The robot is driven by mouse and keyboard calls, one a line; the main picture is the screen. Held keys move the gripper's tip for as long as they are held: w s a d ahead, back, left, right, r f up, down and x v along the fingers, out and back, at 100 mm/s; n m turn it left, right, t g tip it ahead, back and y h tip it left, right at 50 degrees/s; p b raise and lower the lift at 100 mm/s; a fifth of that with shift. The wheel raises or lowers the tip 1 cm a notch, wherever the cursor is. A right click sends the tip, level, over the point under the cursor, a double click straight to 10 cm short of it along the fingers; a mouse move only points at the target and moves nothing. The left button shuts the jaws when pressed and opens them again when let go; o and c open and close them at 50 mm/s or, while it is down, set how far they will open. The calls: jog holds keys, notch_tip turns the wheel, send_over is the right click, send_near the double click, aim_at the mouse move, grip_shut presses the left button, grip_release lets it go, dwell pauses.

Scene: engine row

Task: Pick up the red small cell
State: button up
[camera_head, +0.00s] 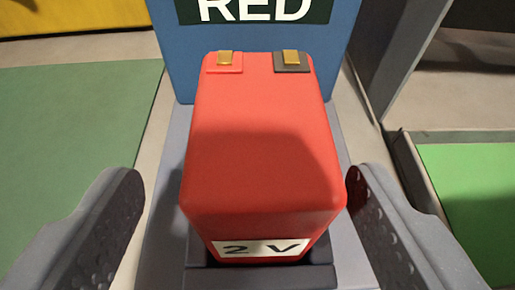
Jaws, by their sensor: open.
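The red small cell (262,150) is a red box with rounded edges, in the middle of the head camera view. It has two brass contacts on its far top edge and a white "2 V" label on its near face. It sits upright in a grey holder (165,235). My gripper (245,200) is open, with one dark, studded finger to the left of the cell and one to the right. The left finger is clearly apart from the cell. The right finger looks close to the cell's side; I cannot tell if it touches.
A blue panel (335,50) with a dark green "RED" sign (255,10) stands right behind the cell. A dull green surface (75,140) lies to the left and a bright green one (480,190) to the right. A grey upright (395,50) stands at the right. A yellow strip (70,18) runs along the back left.

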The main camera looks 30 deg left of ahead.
jog(key=b+x, duration=0.1)
jog(key=x, duration=0.3)
jog(key=shift+w+f, duration=0.1)
jog(key=shift+w, duration=0.3)
grip_shut()
